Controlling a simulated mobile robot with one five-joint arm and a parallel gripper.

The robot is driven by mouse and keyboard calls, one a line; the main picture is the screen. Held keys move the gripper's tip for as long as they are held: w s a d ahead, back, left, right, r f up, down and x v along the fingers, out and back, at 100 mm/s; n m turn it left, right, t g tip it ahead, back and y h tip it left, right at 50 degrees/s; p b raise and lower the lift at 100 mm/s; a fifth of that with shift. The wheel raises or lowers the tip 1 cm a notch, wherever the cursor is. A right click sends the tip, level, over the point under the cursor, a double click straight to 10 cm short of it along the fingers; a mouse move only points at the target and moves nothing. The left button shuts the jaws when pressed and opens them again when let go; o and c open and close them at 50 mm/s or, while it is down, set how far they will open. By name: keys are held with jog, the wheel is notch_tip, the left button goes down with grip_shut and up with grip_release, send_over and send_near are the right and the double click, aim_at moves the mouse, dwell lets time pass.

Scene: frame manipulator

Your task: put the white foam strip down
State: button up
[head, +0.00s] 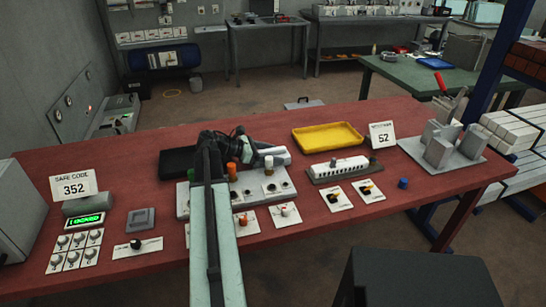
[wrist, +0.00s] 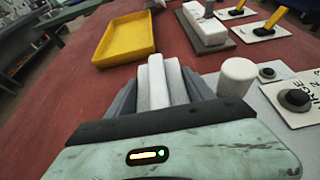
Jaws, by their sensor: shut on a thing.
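My gripper (wrist: 160,92) is shut on the white foam strip (wrist: 157,78), which sticks out ahead between the grey fingers in the wrist view. In the head view my gripper (head: 254,150) is above the red table, near the back of the grey control panel, and my arm covers part of the view. A pale strip end (head: 281,153) shows beside it there. I cannot tell how high the strip is above the table.
The yellow tray (head: 328,137) lies ahead, also in the wrist view (wrist: 127,38). The panel (head: 285,193) has a white upright cylinder (wrist: 237,76) to the gripper's right. A white block on a grey base (head: 340,169) stands farther right. Bare red tabletop (wrist: 70,85) lies left in the wrist view.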

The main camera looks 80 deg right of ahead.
jog(key=o, duration=1)
jog(key=shift+a+f, duration=0.1)
jog(key=shift+f, duration=0.05)
jog(key=shift+o, duration=0.2)
jog(key=shift+w+r+p, duration=0.15)
jog(key=shift+r+p, duration=0.25)
jog(key=shift+p, duration=0.05)
jog(key=p+v, duration=0.4)
jog(key=v, duration=0.7)
jog(key=shift+w+a+r, duration=0.1)
jog(key=shift+w+r, duration=0.1)
jog(key=shift+w, duration=0.05)
